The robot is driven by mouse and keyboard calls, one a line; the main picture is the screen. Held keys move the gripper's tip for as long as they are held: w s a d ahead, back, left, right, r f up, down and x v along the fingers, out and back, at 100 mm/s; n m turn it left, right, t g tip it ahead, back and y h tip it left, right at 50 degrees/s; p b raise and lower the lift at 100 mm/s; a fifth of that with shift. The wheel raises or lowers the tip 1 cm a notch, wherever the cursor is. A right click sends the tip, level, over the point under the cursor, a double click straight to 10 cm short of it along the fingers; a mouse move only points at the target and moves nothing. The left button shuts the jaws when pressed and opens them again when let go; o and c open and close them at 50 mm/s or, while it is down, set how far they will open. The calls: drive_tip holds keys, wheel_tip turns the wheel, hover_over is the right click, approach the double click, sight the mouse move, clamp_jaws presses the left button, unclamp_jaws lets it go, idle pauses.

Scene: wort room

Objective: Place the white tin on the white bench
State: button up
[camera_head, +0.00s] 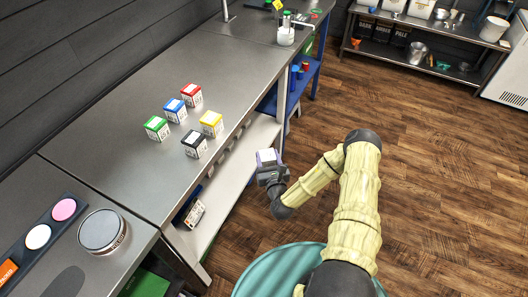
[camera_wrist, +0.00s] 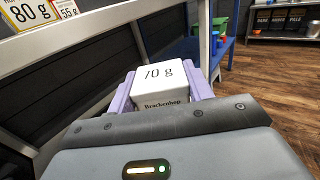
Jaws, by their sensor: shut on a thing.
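My gripper (camera_head: 268,168) is shut on a white tin (camera_head: 267,157), beside the front edge of the long steel bench (camera_head: 140,128). In the wrist view the white tin (camera_wrist: 165,75) is marked "70 g" and sits between the lilac fingers of my gripper (camera_wrist: 166,88). Its lower part is hidden by the gripper. No bench with a plainly white top is seen; the long bench looks grey, with a pale lower shelf (camera_head: 228,190).
Tins with green (camera_head: 156,128), blue (camera_head: 175,110), red (camera_head: 192,94), yellow (camera_head: 211,123) and black (camera_head: 194,144) lids stand on the steel bench. Bare top lies around them. A round metal dish (camera_head: 102,231) is at lower left. Open wooden floor (camera_head: 440,180) lies right.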

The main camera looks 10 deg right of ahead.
wheel_tip(320, 180, down, 9)
drive_tip(key=b, duration=0.8)
drive_tip(key=shift+w+r+b, duration=0.15)
drive_tip(key=shift+b, duration=0.15)
drive_tip(key=shift+d, duration=0.1)
drive_tip(key=shift+d, duration=0.1)
